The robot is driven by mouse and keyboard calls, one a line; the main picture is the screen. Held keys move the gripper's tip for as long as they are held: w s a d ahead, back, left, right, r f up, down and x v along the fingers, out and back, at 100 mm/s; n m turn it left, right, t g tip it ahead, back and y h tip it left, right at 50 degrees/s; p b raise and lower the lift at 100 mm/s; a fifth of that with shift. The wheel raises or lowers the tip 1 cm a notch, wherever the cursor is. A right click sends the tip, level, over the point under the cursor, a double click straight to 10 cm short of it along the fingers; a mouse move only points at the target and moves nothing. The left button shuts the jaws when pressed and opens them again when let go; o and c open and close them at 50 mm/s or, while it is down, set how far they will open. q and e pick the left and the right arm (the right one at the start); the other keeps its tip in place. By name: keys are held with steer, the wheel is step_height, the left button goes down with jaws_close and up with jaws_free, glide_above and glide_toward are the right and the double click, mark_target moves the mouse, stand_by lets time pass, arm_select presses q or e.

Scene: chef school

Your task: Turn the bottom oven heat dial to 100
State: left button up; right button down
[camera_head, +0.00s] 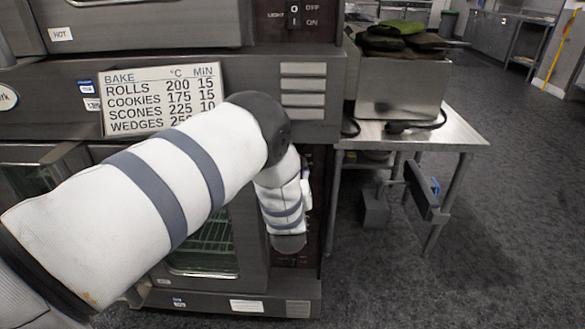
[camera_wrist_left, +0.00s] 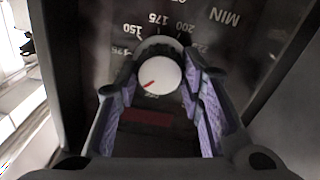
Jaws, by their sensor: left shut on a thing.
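The bottom oven heat dial (camera_wrist_left: 167,68) is a round knob with a white face and dark rim in the left wrist view. Its red pointer mark points to the lower left of that picture. Printed numbers including 150, 175 and 200 curve around its upper side. Any number by the pointer is hidden behind a finger. My left gripper (camera_wrist_left: 160,82) is shut on the dial, with a purple-padded finger on each side. In the head view my left arm hides the dial and the gripper, in front of the bottom oven's dark control panel (camera_head: 318,180).
The bottom oven's glass door (camera_head: 205,240) is left of the panel. A bake chart (camera_head: 150,90) hangs above it. A steel side table (camera_head: 430,133) with a metal container (camera_head: 400,90) stands close on the right. Open floor (camera_head: 480,240) lies farther right.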

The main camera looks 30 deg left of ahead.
arm_select(q)
steer(key=shift+m, duration=1.6)
steer(key=shift+f, duration=0.1)
steer(key=o, duration=1.2)
steer(key=shift+c, duration=0.2)
steer(key=shift+d, duration=0.1)
steer(key=v, duration=1.2)
